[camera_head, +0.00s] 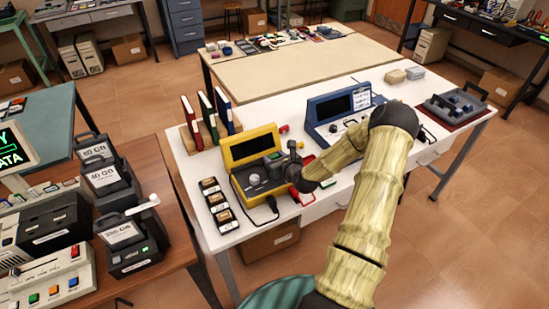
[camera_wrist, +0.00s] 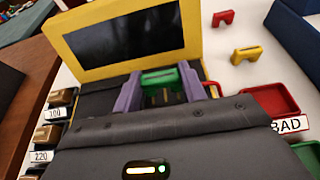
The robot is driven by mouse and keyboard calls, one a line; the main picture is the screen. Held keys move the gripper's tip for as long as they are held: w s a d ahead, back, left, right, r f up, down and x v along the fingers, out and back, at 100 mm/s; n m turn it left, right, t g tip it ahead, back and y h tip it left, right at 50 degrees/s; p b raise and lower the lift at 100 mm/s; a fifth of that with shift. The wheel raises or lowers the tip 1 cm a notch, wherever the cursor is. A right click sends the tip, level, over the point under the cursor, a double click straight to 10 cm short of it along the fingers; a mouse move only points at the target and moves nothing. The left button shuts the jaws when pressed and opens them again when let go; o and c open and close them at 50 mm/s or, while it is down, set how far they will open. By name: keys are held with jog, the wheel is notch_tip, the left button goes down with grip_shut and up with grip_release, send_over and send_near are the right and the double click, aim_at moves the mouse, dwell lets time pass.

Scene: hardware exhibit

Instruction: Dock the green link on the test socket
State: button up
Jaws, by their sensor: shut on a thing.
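The yellow tester (camera_head: 236,183) with a dark screen stands on the white table; its yellow screen frame (camera_wrist: 188,20) fills the upper left of the wrist view. My gripper (camera_wrist: 158,86) has purple fingers, shut on the sides of the green link (camera_wrist: 158,78). The link is held over the tester's panel, in front of the screen. Pale upright parts show just below the link. The test socket is not clearly visible, and I cannot tell whether the link touches it. In the head view my gripper (camera_head: 276,158) is small, over the tester's right side.
A red link (camera_wrist: 223,18) and a yellow link (camera_wrist: 247,53) lie right of the tester. A red bin (camera_wrist: 268,98) beside a BAD label is close on the right. Labelled blocks (camera_head: 218,200) line the tester's left. A blue tester (camera_head: 322,125) stands behind right.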

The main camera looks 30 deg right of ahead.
jog(key=shift+f, duration=0.45)
jog(key=o, duration=0.7)
jog(key=shift+c, duration=0.2)
jog(key=shift+p+v, duration=2.15)
jog(key=shift+v, duration=3.35)
